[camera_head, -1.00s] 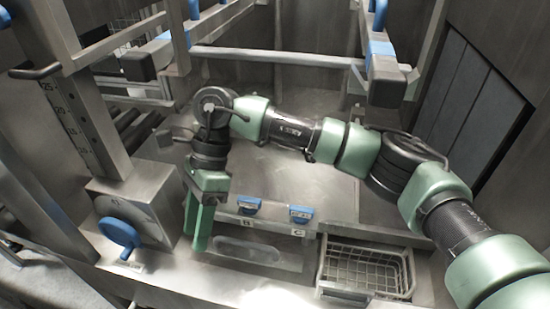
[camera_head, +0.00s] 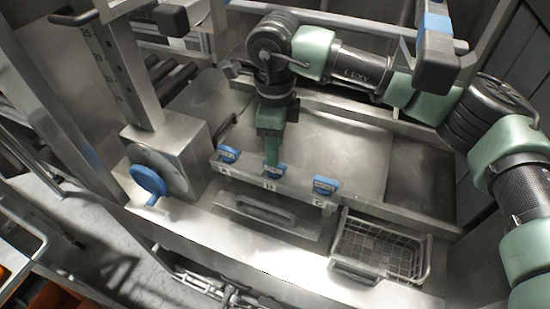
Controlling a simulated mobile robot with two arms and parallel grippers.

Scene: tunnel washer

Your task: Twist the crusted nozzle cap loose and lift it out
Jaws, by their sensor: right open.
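Three blue caps stand in a row on the metal ledge (camera_head: 250,182): one by label A (camera_head: 228,154), one by label B (camera_head: 276,172), and one by label C (camera_head: 325,186). Crust is too fine to make out on any of them. My right gripper (camera_head: 271,160) points down at the middle cap, by B. Its green fingers partly cover the back of that cap, and I cannot tell whether they touch it. The jaws are open, though the gap between the fingers is hard to see. My left gripper is out of view.
A wire basket (camera_head: 345,262) sits at the front right. A recessed plate with a handle-like bar (camera_head: 268,212) lies before the caps. A blue round knob (camera_head: 148,181) is at left. A blue-trimmed beam (camera_head: 436,60) hangs at upper right, near my right arm.

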